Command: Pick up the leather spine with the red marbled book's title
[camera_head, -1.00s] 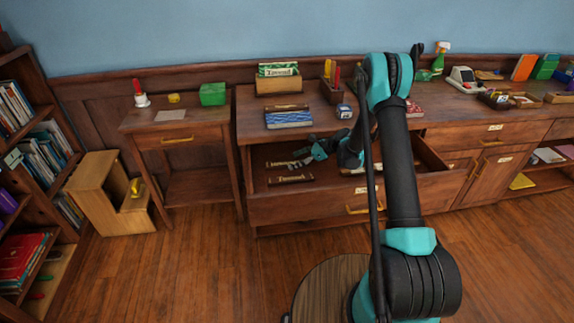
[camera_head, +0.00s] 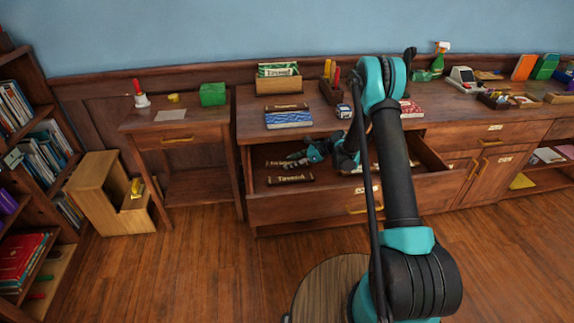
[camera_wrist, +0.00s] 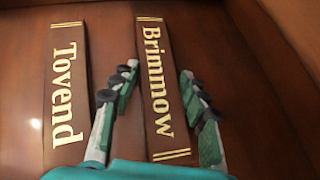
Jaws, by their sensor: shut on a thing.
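Two dark brown leather spines with gold lettering lie in the open drawer. The one reading "Brimmow" (camera_wrist: 157,85) is between the fingers of my gripper (camera_wrist: 158,95) in the wrist view. My gripper is shut on it, one finger along each long side. The other spine reads "Tovend" (camera_wrist: 65,95) and lies to the left, outside the fingers. In the head view the Tovend spine (camera_head: 290,179) is nearer the drawer front. A red marbled book (camera_head: 411,109) lies on the desktop, partly hidden by my arm; its title is not readable.
The open drawer (camera_head: 300,208) has walls around the spines. A blue marbled book (camera_head: 288,120) lies on the desktop above. A holder with a green item (camera_head: 278,84) and a pen box (camera_head: 331,90) stand behind it. A small side table (camera_head: 180,130) is at left.

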